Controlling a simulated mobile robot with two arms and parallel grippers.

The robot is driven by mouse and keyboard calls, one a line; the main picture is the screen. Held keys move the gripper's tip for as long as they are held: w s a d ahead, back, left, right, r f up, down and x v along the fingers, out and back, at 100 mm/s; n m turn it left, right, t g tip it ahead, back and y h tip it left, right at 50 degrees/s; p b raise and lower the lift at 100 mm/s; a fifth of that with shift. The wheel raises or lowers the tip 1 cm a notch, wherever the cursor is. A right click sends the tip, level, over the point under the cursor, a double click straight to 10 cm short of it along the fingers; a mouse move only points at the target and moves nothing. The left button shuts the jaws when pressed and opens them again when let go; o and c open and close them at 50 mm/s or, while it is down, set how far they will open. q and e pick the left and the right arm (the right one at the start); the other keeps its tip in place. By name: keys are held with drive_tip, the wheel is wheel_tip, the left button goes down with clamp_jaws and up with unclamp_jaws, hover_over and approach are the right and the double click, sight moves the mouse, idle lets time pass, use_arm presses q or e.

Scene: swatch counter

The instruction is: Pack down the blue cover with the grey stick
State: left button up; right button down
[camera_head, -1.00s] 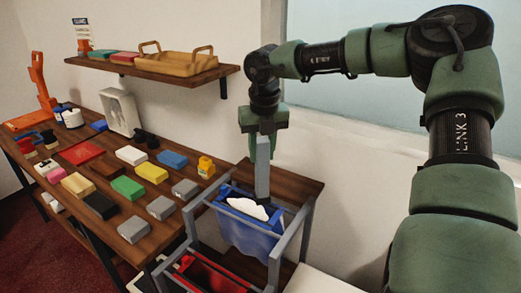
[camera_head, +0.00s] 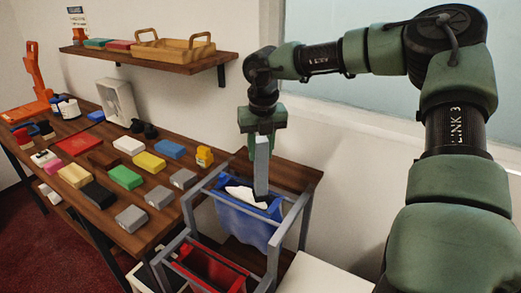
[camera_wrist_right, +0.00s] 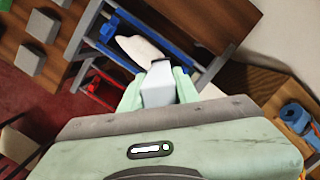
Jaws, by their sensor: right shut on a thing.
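My right gripper (camera_head: 262,130) is shut on the grey stick (camera_head: 261,165), which hangs nearly upright with a dark lower end. The stick also shows between the fingers in the right wrist view (camera_wrist_right: 158,88). The blue cover (camera_head: 250,222) hangs as a bag in a grey frame (camera_head: 304,215), with white stuff (camera_head: 240,194) inside its mouth. The stick's lower end is at the mouth, beside the white stuff; I cannot tell whether it touches. In the right wrist view the white stuff (camera_wrist_right: 140,50) lies just beyond the stick. My left gripper is not in view.
A red bag (camera_head: 212,268) hangs lower in front of the blue one. The wooden counter (camera_head: 105,215) at left holds several coloured blocks. A shelf (camera_head: 185,68) with a wooden tray (camera_head: 172,50) is on the wall above. A blue roll (camera_wrist_right: 295,115) lies at right in the wrist view.

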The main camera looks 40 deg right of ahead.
sight(261, 176)
drive_tip(key=shift+f, duration=0.1)
drive_tip(key=shift+f+b, duration=4.4)
drive_tip(key=shift+f, duration=0.05)
drive_tip(key=shift+r, duration=0.1)
drive_tip(key=shift+r+p, duration=3.1)
drive_tip(key=shift+r, duration=2.45)
